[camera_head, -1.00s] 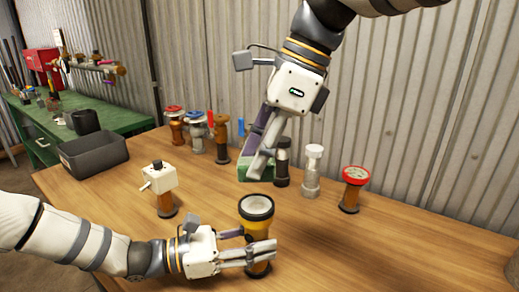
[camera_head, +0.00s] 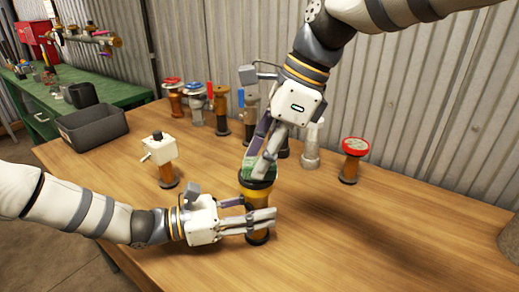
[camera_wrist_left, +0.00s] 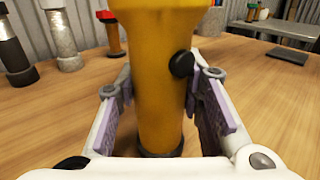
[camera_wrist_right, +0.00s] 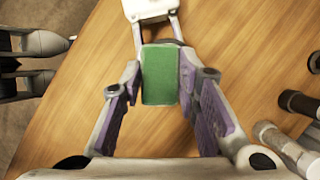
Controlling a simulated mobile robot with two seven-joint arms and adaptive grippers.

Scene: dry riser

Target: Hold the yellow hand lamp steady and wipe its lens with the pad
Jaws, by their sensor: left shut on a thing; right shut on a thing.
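The yellow hand lamp (camera_head: 259,211) stands upright on the table, lens end up. My left gripper (camera_head: 250,222) is shut around its body from the left. The left wrist view shows the yellow body (camera_wrist_left: 160,80), with a dark knob on its side, between the two fingers. My right gripper (camera_head: 264,158) reaches down from above and is shut on the green pad (camera_head: 262,171). The pad also shows between the fingers in the right wrist view (camera_wrist_right: 160,75). The pad is over the top of the lamp and covers much of the lens. I cannot tell whether they touch.
A white-headed lamp (camera_head: 160,150) stands left of the yellow lamp. Behind it are several upright lamps, including a brown one (camera_head: 221,110), a pale one (camera_head: 311,145) and a red-topped one (camera_head: 353,160). A black tray (camera_head: 93,138) sits at the table's left. The right front is clear.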

